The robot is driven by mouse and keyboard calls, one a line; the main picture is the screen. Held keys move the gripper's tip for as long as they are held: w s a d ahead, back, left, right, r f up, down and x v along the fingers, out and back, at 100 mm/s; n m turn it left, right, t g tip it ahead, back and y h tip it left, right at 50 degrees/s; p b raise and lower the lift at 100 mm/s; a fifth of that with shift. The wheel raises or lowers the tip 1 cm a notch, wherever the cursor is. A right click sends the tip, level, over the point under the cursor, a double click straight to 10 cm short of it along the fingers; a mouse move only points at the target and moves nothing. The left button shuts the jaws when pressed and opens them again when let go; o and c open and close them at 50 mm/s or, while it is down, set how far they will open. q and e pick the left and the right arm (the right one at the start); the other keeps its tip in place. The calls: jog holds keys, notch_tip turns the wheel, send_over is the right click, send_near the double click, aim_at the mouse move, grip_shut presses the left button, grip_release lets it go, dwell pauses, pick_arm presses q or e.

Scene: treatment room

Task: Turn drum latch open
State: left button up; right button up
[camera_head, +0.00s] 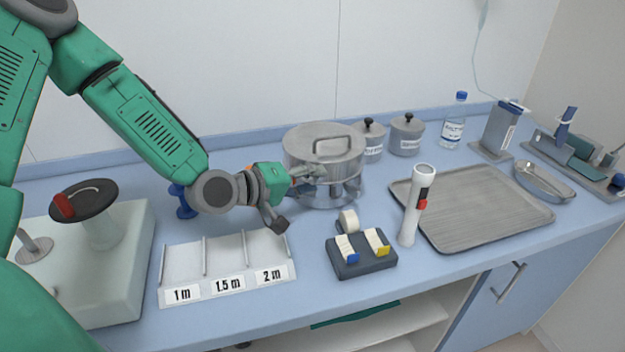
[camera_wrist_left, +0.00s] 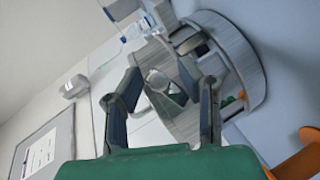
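The drum (camera_head: 345,184) is a round brushed-metal container with a lid and a bar handle (camera_head: 331,146) on top. It stands at the back middle of the counter. My left gripper (camera_head: 312,172) is at the drum's left front side, covering part of its wall. In the left wrist view the two fingers of the gripper (camera_wrist_left: 168,88) are apart, with the drum (camera_wrist_left: 238,62) behind and between them. A small rounded metal part (camera_wrist_left: 157,79) shows between the fingers; I cannot tell whether it is the latch or whether it is touched. My right gripper is not in view.
Two lidded jars (camera_head: 406,135) and a bottle (camera_head: 454,122) stand behind. A torch (camera_head: 416,205) stands upright beside a metal tray (camera_head: 480,207). A black block (camera_head: 362,265) and a labelled rack (camera_head: 226,283) are in front. A pale box (camera_head: 125,262) is left.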

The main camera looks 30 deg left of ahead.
pick_arm(q)
jog(key=shift+a, duration=0.1)
grip_shut()
jog(key=shift+w+d, duration=0.1)
jog(key=shift+d, duration=0.1)
jog(key=shift+m+y+p, duration=0.3)
jog(key=shift+y+p, duration=0.1)
jog(key=shift+p, duration=0.2)
jog(key=shift+f+m+g, duration=0.1)
jog(key=shift+m+g, duration=0.2)
jog(key=shift+f+y+p, duration=0.2)
jog(key=shift+y+p, duration=0.15)
jog(key=shift+y, duration=0.05)
